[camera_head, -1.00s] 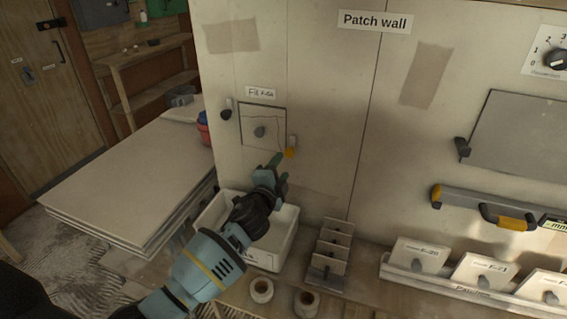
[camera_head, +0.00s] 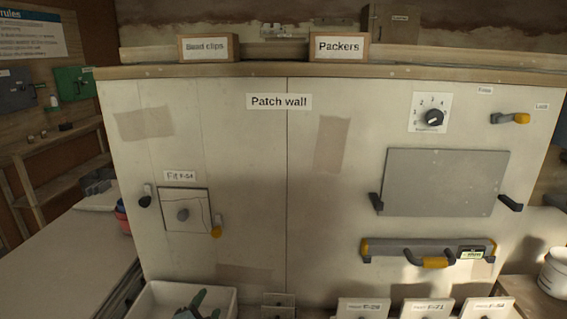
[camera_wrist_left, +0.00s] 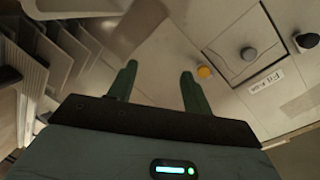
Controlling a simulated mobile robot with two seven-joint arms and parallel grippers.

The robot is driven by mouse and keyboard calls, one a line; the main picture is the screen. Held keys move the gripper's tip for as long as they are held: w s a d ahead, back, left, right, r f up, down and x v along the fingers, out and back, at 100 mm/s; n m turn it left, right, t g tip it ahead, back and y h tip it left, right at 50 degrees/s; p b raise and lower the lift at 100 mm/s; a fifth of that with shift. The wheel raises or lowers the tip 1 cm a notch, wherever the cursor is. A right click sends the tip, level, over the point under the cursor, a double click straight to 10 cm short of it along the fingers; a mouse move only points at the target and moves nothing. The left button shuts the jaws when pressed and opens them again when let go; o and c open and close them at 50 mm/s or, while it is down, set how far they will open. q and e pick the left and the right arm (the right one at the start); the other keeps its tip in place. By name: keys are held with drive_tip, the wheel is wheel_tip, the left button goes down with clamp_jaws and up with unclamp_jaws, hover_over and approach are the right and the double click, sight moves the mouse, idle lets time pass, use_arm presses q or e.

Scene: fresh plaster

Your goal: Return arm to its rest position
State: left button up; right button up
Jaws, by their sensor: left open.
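My left gripper (camera_head: 206,303) shows only by its green fingers at the bottom edge of the head view, over the white bin (camera_head: 150,302). In the left wrist view its two green fingers (camera_wrist_left: 158,82) stand apart with nothing between them. The rest of my left arm is out of the head view. The square patch panel (camera_head: 185,210) with a grey knob sits in the patch wall (camera_head: 250,170), a dark clip at its left and a yellow-tipped clip at its lower right. The gripper is below and apart from it. My right gripper does not show.
A grey plate (camera_head: 445,182) hangs on two brackets at the right. Several labelled tiles (camera_head: 362,308) stand along the bottom. A rack of upright plates (camera_wrist_left: 45,50) shows in the left wrist view. A board-topped table (camera_head: 60,255) is at the left.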

use_arm(q)
drive_tip(key=s+f+n+g, duration=0.45)
drive_tip(key=s+f, duration=0.85)
drive_tip(key=s, duration=0.4)
drive_tip(key=s+f+n+g, duration=0.1)
drive_tip(key=s+f+n, duration=0.1)
drive_tip(key=s, duration=0.8)
drive_tip(key=s+f+n+g, duration=0.1)
drive_tip(key=s+f+n, duration=0.2)
drive_tip(key=s, duration=0.7)
drive_tip(key=shift+s+n+h, duration=0.35)
drive_tip(key=shift+n+h, duration=0.05)
drive_tip(key=shift+n, duration=0.35)
